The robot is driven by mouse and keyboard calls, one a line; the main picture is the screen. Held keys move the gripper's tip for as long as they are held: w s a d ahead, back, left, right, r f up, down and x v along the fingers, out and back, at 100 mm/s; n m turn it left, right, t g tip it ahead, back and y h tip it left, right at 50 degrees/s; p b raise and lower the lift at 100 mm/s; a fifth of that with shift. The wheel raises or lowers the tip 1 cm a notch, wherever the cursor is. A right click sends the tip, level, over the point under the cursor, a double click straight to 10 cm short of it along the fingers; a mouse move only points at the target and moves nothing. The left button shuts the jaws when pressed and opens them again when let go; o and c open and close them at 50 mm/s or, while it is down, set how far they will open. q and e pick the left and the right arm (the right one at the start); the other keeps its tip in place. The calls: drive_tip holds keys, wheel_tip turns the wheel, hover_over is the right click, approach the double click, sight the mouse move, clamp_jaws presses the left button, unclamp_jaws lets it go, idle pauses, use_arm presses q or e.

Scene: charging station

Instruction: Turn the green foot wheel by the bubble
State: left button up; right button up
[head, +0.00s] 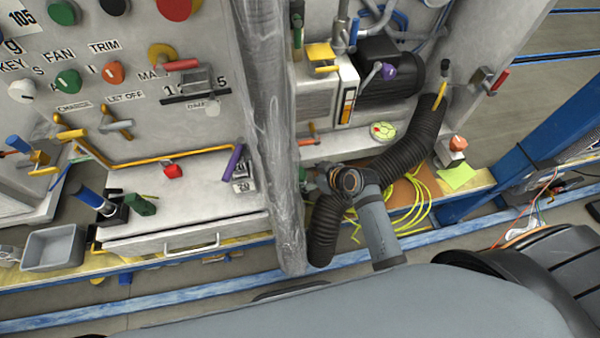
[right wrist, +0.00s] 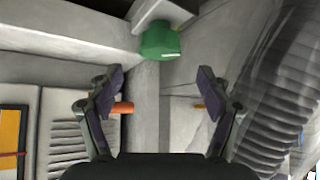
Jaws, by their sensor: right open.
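A round green bubble level (head: 383,131) lies on the grey ledge right of the hanging plastic sheet. A green wheel (head: 303,174) shows in part at the sheet's edge, just left of my right gripper (head: 318,178). In the right wrist view, a green wheel (right wrist: 160,42) sits below a pale block, ahead of and between the fingertips. My right gripper (right wrist: 159,82) is open with its dark fingers wide apart. Nothing is between them, and they look apart from the wheel. My left gripper is not in view.
A black corrugated hose (head: 405,145) curves close by my right gripper and fills the right side of the wrist view. The plastic sheet (head: 268,130) hangs to its left. A yellow cable (head: 421,200) lies on the right. An orange-handled part (right wrist: 122,108) is near the left finger.

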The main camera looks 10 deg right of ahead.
sight(298, 173)
drive_tip(key=x, duration=0.6)
drive_tip(key=c, duration=1.1)
drive_tip(key=n, duration=0.1)
drive_tip(key=n+g+y+b, duration=0.1)
drive_tip(key=shift+w+d+f+n+y+b, duration=0.1)
drive_tip(key=shift+d+n+y+b, duration=0.1)
drive_tip(key=shift+n+y+b, duration=0.15)
drive_tip(key=shift+c, duration=0.2)
drive_tip(key=shift+n+g, duration=0.25)
drive_tip(key=shift+g, duration=0.05)
drive_tip(key=o, duration=1.1)
drive_tip(key=shift+o, duration=0.2)
